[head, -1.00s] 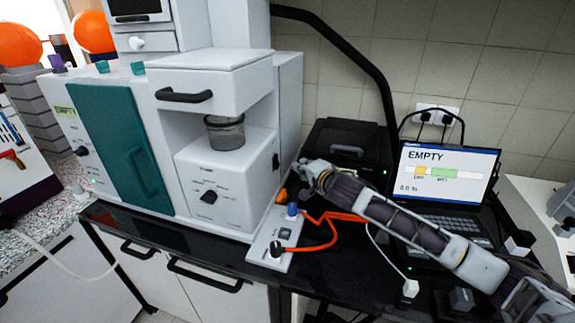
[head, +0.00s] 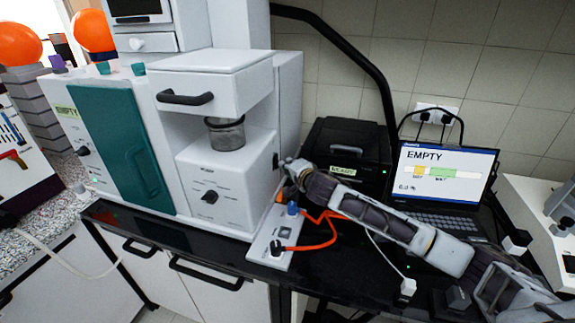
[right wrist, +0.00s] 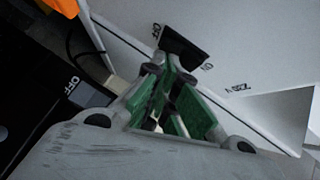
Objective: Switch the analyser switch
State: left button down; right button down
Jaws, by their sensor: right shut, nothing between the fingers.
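The analyser (head: 285,100) is the tall white unit, and my right gripper (head: 284,172) is at its right side wall. A small black switch (head: 276,160) shows on that wall. In the right wrist view the black switch (right wrist: 186,47) stands out from a white panel with OFF and ON labels beside it. My right gripper (right wrist: 168,78) is shut and empty, with green fingers. Its tips are right at the switch's lower edge; I cannot tell whether they touch. My left gripper is not in view.
A power strip (head: 268,258) with an orange cable lies below the gripper. A black box (head: 340,150) labelled READY and a laptop (head: 445,175) showing EMPTY stand to the right. The front knob (head: 210,197) and drawer handle (head: 185,98) stick out from the analyser.

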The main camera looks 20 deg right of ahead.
jog(key=shift+a, duration=0.1)
dwell(0.3)
jog(key=shift+a+r, duration=0.1)
jog(key=shift+a, duration=0.15)
jog(key=shift+d, duration=0.1)
dwell(0.3)
